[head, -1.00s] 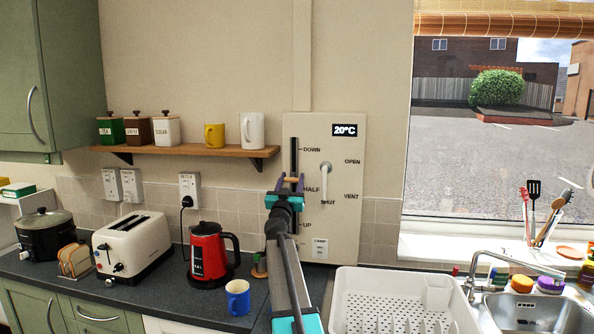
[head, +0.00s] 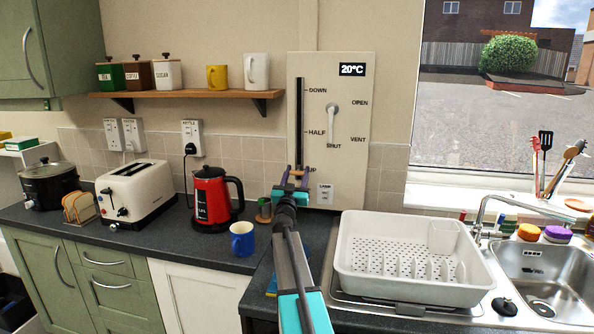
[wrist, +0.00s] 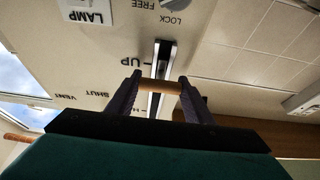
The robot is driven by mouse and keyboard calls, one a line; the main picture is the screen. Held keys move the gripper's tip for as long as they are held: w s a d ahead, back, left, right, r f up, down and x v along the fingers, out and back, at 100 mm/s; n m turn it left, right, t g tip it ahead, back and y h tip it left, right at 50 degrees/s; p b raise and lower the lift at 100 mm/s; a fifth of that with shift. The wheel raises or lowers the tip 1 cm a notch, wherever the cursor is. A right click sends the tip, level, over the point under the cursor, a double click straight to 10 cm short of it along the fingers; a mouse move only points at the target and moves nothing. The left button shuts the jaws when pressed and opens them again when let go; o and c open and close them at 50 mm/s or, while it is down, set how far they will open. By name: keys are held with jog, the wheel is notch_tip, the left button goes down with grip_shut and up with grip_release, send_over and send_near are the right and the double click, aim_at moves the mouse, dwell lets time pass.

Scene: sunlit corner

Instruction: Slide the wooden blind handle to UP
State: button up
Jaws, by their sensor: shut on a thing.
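The wall panel (head: 345,120) has a dark vertical slot (head: 299,115) labelled DOWN, HALF and UP from top to bottom. My gripper (head: 298,172) is at the lower part of the slot beside the UP label (head: 311,170), partly covering it. In the wrist view, the short wooden handle (wrist: 160,86) lies crosswise between my two fingers, which are shut on it. The upside-down UP label (wrist: 130,62) is just beyond it there, and the slot runs on past the handle. The handle's exact alignment with the mark is hard to tell.
A white lever (head: 333,120) stands right of the slot. A LAMP switch (head: 325,193) and a LOCK/FREE knob (wrist: 178,5) are near the slot's lower end. A blue mug (head: 242,239), red kettle (head: 211,198) and white dish rack (head: 410,265) occupy the counter below.

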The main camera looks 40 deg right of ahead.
jog(key=shift+f, duration=0.25)
jog(key=o, duration=1.5)
jog(key=shift+r, duration=0.1)
jog(key=shift+r, duration=0.1)
jog(key=shift+r, duration=1.45)
jog(key=shift+s+a+r, duration=0.15)
jog(key=shift+s+a, duration=0.05)
jog(key=shift+s, duration=0.05)
jog(key=s+a, duration=0.3)
jog(key=s, duration=0.1)
jog(key=s+a+r+b, duration=0.1)
jog(key=s+a, duration=0.2)
jog(key=s, duration=0.1)
jog(key=s+a, duration=0.3)
jog(key=s, duration=0.1)
jog(key=shift+s+r, duration=0.25)
